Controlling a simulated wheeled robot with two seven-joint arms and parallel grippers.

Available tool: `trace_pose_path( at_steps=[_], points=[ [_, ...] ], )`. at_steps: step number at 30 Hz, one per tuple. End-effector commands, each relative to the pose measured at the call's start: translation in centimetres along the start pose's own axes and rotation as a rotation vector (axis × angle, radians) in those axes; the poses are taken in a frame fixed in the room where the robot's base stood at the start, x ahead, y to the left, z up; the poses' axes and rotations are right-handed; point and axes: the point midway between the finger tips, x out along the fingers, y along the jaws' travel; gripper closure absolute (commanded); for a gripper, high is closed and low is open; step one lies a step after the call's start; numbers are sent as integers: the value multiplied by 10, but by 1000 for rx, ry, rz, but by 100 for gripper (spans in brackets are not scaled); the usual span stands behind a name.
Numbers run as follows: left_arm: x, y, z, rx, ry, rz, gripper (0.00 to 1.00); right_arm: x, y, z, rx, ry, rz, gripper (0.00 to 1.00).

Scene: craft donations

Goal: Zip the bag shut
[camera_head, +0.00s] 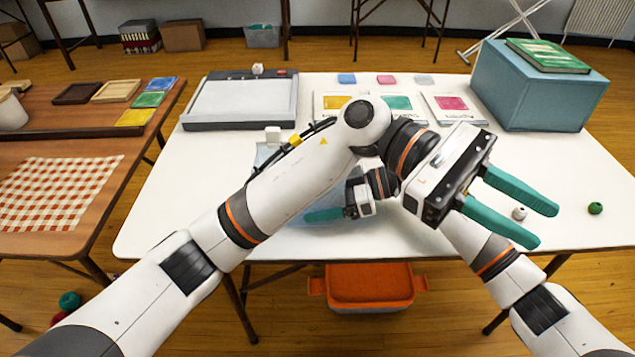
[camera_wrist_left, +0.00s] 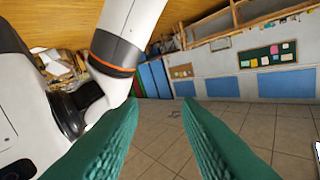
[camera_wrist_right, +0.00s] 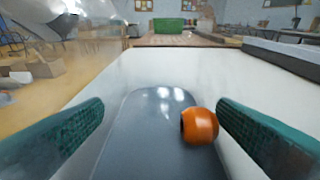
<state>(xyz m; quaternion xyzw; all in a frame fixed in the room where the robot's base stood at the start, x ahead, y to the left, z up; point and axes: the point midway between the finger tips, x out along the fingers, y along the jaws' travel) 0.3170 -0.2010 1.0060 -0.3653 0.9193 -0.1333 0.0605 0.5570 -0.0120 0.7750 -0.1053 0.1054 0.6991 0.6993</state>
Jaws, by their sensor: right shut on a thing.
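A clear, pale bag (camera_head: 268,152) lies on the white table, largely hidden behind my left arm. My left gripper (camera_head: 546,228) is open and empty, held above the table's right part, away from the bag. In the left wrist view its fingers (camera_wrist_left: 160,103) have only air between them. My right gripper (camera_head: 312,216) is low over the table near the front edge, partly behind my left arm. In the right wrist view its fingers (camera_wrist_right: 160,108) stand either side of a smooth grey-blue piece (camera_wrist_right: 150,135). An orange bead (camera_wrist_right: 199,126) is by the right finger. I see no zip clearly.
A green bead (camera_head: 595,208) and a pale bead (camera_head: 519,213) lie at the table's right. A blue box (camera_head: 535,95) with a green book (camera_head: 547,54) stands back right. A grey board (camera_head: 240,100) lies back left. An orange bin (camera_head: 370,285) sits below the table.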

Motion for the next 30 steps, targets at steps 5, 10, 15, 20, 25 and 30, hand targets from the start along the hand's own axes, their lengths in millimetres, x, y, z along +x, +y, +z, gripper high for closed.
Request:
trace_pose_path(
  at_steps=[5, 10, 15, 20, 25, 30],
  points=[
    [-15, 8, -58, 160, -145, 143, 69, 0, 0, 0, 0, 0, 0, 32],
    [-27, 19, -96, 265, -273, 240, 69, 0, 0, 0, 0, 0, 0, 32],
    [-44, 23, -106, 275, -421, 283, 69, 0, 0, 0, 0, 0, 0, 32],
    [-73, 12, -78, 129, -587, 231, 69, 0, 0, 0, 0, 0, 0, 32],
    [-118, 3, -52, -38, -769, 144, 69, 0, 0, 0, 0, 0, 0, 32],
    [-189, 0, -30, -249, -973, -5, 69, 0, 0, 0, 0, 0, 0, 32]
  ],
)
